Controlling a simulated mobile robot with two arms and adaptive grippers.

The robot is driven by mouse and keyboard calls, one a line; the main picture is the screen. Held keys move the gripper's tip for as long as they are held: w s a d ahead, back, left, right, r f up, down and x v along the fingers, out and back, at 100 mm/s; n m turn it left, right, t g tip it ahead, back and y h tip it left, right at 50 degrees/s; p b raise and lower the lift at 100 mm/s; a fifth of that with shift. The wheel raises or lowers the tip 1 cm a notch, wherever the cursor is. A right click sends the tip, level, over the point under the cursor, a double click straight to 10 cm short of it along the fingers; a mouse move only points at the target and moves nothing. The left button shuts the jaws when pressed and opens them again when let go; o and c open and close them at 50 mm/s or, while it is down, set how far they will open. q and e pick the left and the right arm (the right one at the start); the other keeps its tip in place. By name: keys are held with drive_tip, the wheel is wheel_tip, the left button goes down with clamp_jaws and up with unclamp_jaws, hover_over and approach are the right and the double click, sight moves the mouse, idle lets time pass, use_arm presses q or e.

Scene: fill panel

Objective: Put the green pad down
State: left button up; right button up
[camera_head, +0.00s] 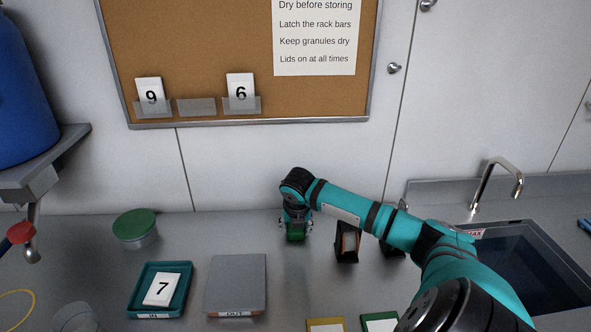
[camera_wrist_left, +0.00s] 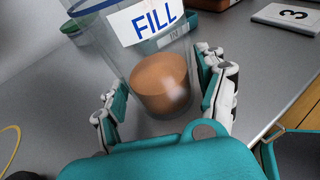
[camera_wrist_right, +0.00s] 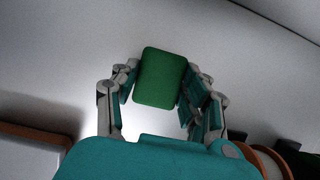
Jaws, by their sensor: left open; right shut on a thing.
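The green pad (camera_head: 295,238) is in my right gripper (camera_head: 296,226), low over or at the grey counter, right of the grey OUT tray. I cannot tell whether the pad touches the counter. In the right wrist view the pad (camera_wrist_right: 160,78) sits between the two fingers (camera_wrist_right: 158,88). In the left wrist view my left gripper (camera_wrist_left: 166,92) is open around a clear FILL container (camera_wrist_left: 178,52) with brown contents. The left gripper does not show in the head view.
The grey OUT tray (camera_head: 236,281) and teal IN tray (camera_head: 134,300), holding a 7 card (camera_head: 163,289), lie left of the pad. A dark holder (camera_head: 347,256) stands right of it. A green-lidded jar (camera_head: 135,228) is farther left; a sink (camera_head: 530,262) is at right.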

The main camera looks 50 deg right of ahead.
drive_tip(key=o, duration=1)
drive_tip(key=shift+f, duration=0.1)
drive_tip(key=v, duration=1.2)
drive_tip(key=shift+o, duration=0.4)
